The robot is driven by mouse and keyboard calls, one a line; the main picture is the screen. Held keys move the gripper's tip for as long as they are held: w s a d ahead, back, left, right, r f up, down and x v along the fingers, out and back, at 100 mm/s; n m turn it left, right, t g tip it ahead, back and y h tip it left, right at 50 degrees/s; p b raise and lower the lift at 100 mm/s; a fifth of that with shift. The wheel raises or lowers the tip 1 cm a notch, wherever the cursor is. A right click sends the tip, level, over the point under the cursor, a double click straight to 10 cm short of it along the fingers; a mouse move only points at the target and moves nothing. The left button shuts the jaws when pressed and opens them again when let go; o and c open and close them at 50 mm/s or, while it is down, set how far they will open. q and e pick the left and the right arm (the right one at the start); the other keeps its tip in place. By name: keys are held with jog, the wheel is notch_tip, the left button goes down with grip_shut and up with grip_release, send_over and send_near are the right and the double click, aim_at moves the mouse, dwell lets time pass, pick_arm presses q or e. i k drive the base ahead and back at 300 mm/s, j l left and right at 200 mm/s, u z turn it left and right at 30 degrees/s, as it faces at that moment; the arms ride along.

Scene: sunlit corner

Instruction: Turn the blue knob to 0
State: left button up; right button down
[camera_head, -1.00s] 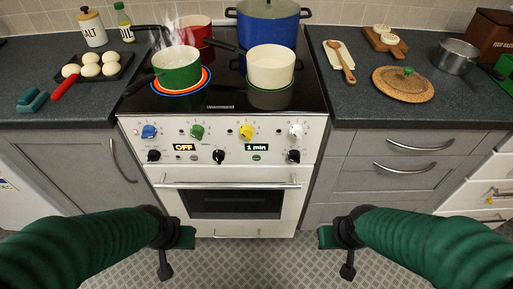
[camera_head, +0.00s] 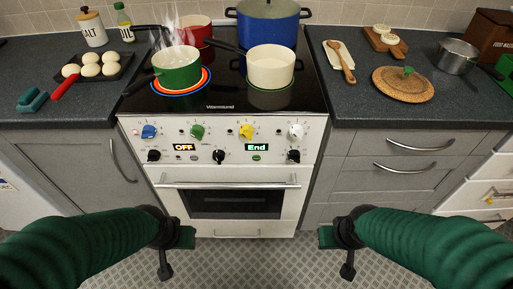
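The blue knob (camera_head: 149,131) is at the left end of the upper row on the white stove front (camera_head: 235,205). Its marks are too small to read, so I cannot tell its setting. Green (camera_head: 197,131), yellow (camera_head: 246,131) and white (camera_head: 296,131) knobs stand to its right. My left gripper (camera_head: 178,250) is low in front of the stove's left side, well below the blue knob and apart from it. My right gripper (camera_head: 335,250) is low to the right of the oven. I cannot tell whether either gripper is open or shut.
A steaming green pot (camera_head: 178,72) stands on a glowing red ring at the front left of the hob. A cream pot (camera_head: 270,68), a red pot (camera_head: 194,30) and a blue pot (camera_head: 268,25) also stand there. The right display (camera_head: 257,147) reads "End". The space before the stove is clear.

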aim_at(149, 130)
jog(key=j+u, duration=0.15)
jog(key=u, duration=0.3)
jog(key=k+j+u, duration=0.1)
jog(key=u, duration=0.35)
